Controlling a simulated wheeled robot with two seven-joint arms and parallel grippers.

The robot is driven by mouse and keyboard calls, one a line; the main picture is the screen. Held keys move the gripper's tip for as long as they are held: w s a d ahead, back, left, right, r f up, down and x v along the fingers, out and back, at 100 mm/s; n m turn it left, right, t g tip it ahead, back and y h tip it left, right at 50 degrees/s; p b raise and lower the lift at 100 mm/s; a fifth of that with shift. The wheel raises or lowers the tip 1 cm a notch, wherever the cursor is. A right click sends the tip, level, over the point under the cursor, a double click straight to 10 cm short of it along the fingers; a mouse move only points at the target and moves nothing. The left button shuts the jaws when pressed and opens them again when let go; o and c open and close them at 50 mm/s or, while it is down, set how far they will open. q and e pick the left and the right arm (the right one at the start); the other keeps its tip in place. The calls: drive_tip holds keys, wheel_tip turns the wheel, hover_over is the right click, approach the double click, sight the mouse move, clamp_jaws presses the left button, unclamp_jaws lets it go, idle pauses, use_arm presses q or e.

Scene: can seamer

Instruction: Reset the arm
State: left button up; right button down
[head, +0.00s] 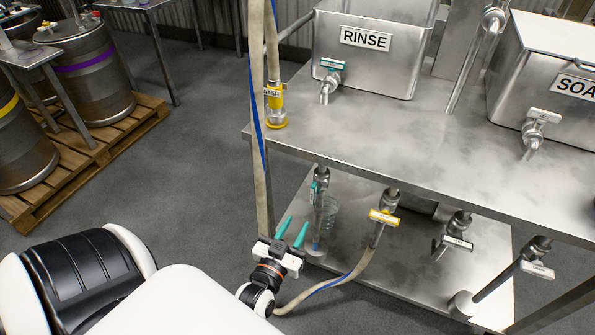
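My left gripper (298,221) is low in the middle of the head view, in front of the steel stand. Its two teal fingers stand apart and point up and away, with nothing visible between them. The hanging hose (262,190) with a blue stripe passes close to its left side, and another length of hose (345,280) runs near its right side. I cannot tell whether the gripper touches either. My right gripper is not in view.
The steel table (400,135) carries a RINSE tank (375,75) and a SOAK tank (555,100) with taps. Valves, including a yellow-handled one (384,216), hang below above a lower shelf (400,270). Drums stand on a wooden pallet (105,145) at left. Floor between is clear.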

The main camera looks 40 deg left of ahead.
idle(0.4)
